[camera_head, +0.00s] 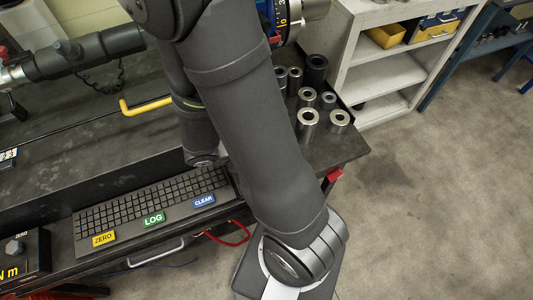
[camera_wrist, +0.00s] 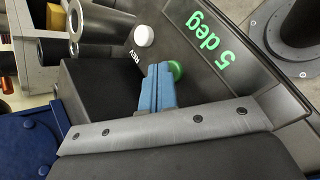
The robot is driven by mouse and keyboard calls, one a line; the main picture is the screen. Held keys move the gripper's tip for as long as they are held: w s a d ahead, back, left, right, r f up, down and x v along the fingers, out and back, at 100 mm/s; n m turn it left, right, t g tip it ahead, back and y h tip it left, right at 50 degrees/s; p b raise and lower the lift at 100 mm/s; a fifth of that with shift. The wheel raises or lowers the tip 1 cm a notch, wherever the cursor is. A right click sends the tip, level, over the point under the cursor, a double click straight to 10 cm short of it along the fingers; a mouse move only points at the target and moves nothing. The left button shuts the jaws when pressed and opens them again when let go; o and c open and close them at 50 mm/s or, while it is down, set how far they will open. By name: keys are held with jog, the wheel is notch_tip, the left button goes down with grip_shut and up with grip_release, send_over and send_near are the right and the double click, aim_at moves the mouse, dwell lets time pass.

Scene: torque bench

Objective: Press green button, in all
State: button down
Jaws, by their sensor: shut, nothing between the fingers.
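In the wrist view, a round green button (camera_wrist: 176,70) sits on a dark panel, just beyond the blue fingertips. The fingers hide part of it, and I cannot tell whether they touch it. My gripper (camera_wrist: 158,72) is shut with nothing between its fingers. A white round button (camera_wrist: 144,36) marked "REV" is on the same panel, up and to the left of the green one. Green lettering "5 deg" (camera_wrist: 208,40) is to its right. In the head view, my arm hides this panel and my gripper.
A keyboard (camera_head: 150,200) with yellow ZERO, green LOG (camera_head: 154,219) and blue CLEAR labels lies on the bench's front. Several metal sockets (camera_head: 308,122) stand on the bench right of my arm. A grey shelf (camera_head: 385,65) stands behind. In the wrist view, metal cylinders (camera_wrist: 100,22) are at upper left.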

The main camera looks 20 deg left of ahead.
jog(key=shift+r, duration=0.95)
jog(key=shift+r, duration=2.4)
jog(key=shift+r, duration=1.9)
jog(key=shift+f, duration=0.1)
